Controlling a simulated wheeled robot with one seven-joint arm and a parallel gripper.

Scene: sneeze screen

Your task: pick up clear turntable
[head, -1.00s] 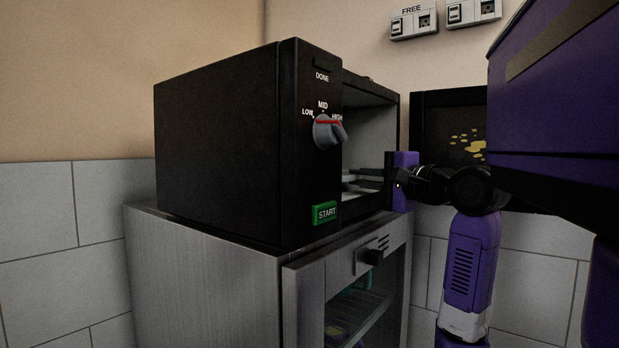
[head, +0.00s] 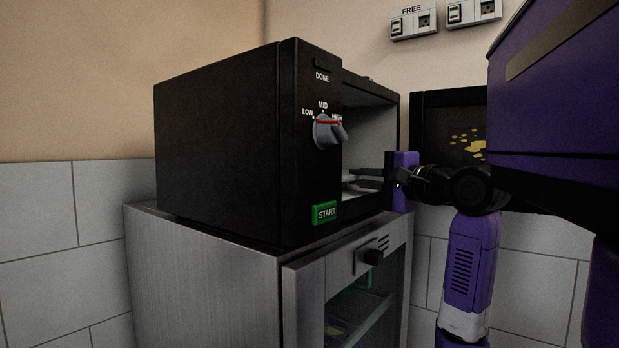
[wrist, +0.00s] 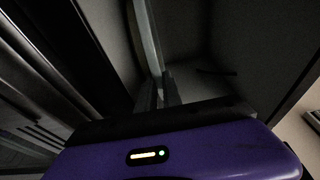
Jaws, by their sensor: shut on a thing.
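The black microwave (head: 215,150) stands with its door open and its cavity facing right. My gripper (head: 368,180) reaches into the low part of the cavity from the right. In the wrist view my gripper (wrist: 160,92) is shut on a thin pale strip, which looks like the edge of the clear turntable (wrist: 149,45). The strip runs up from the fingertips, seen nearly edge-on. In the head view the front panel and my gripper hide most of the turntable. I cannot tell whether it is lifted off the cavity floor.
The open microwave door (head: 433,100) stands behind my arm at the right. The microwave sits on a steel cabinet (head: 205,270) with a glass front. The green START button (head: 324,212) and grey knob (head: 327,131) are on the front panel. Cavity walls are close around my gripper.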

